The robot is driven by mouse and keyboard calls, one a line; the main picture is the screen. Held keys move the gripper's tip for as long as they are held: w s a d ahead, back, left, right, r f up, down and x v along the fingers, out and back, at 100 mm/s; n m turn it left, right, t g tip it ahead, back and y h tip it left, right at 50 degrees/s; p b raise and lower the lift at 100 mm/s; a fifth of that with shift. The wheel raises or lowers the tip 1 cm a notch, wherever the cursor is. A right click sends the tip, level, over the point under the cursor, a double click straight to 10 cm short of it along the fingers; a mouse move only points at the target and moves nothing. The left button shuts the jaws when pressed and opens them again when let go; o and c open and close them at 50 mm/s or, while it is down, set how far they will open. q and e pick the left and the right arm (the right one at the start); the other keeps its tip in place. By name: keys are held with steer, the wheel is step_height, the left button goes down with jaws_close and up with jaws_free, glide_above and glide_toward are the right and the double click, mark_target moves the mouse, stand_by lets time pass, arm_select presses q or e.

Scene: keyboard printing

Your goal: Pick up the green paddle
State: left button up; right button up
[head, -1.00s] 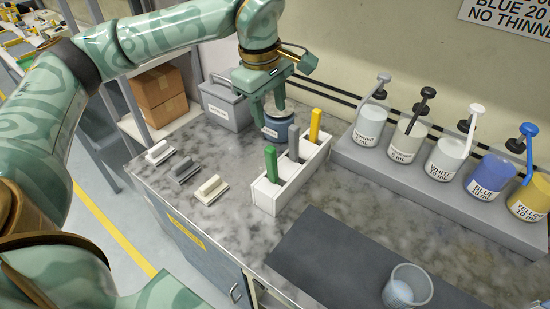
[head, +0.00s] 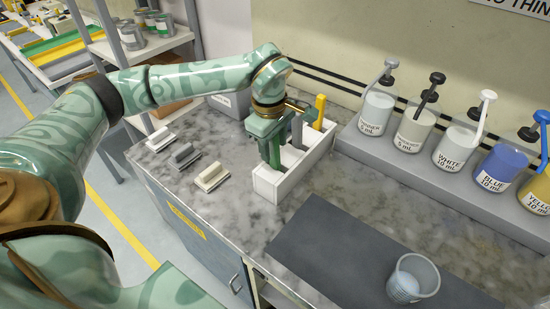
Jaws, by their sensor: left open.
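The green paddle (head: 275,154) stands upright in the front slot of a white holder (head: 305,168). A grey paddle (head: 297,130) and a yellow paddle (head: 320,112) stand behind it in the same holder. My left gripper (head: 270,146) is open, pointing down, with its fingers around or right beside the upper part of the green paddle. Gripper and paddle are similar in colour, so I cannot tell whether they touch. The paddle's top is hidden by the gripper. My right gripper is out of view.
Several pump bottles (head: 457,149) stand on a grey riser along the wall. Three small squeegee-like blocks (head: 211,177) lie left of the holder. A clear cup (head: 412,282) stands on the dark mat (head: 345,258) in front. A grey box (head: 232,103) is behind the arm.

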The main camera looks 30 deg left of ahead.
arm_select(q)
steer(key=shift+f, duration=0.7)
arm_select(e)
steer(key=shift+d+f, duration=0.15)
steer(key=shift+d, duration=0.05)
arm_select(q)
jaws_close()
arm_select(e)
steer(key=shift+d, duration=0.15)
arm_select(q)
steer(key=shift+r, duration=0.15)
